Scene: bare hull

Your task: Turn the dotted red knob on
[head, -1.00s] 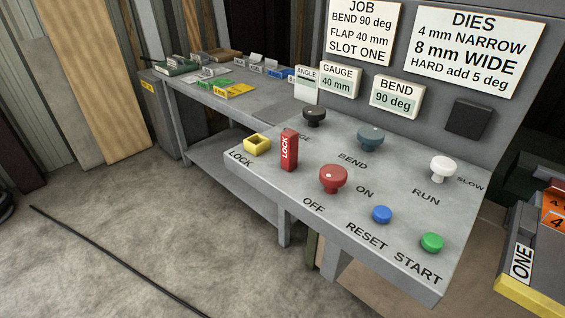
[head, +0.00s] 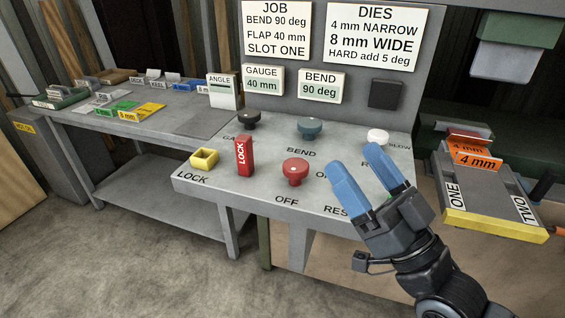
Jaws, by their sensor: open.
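The red knob (head: 295,171) stands on the sloped grey control panel (head: 230,192), with a small pale dot on its top. The word OFF is printed below it, and a partly hidden label shows to its right. My gripper (head: 363,178) has blue fingers spread apart with nothing between them. In the head view it is to the right of the red knob and apart from it, in front of the panel's right part. It hides the blue and green buttons and parts of the RUN, RESET and ON labels.
A red LOCK block (head: 244,157) and a yellow socket (head: 204,159) are left of the knob. A dark knob (head: 249,119), a teal knob (head: 310,127) and a white knob (head: 378,137) stand behind. A slotted bench (head: 485,222) with orange 4 mm pieces is at right.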

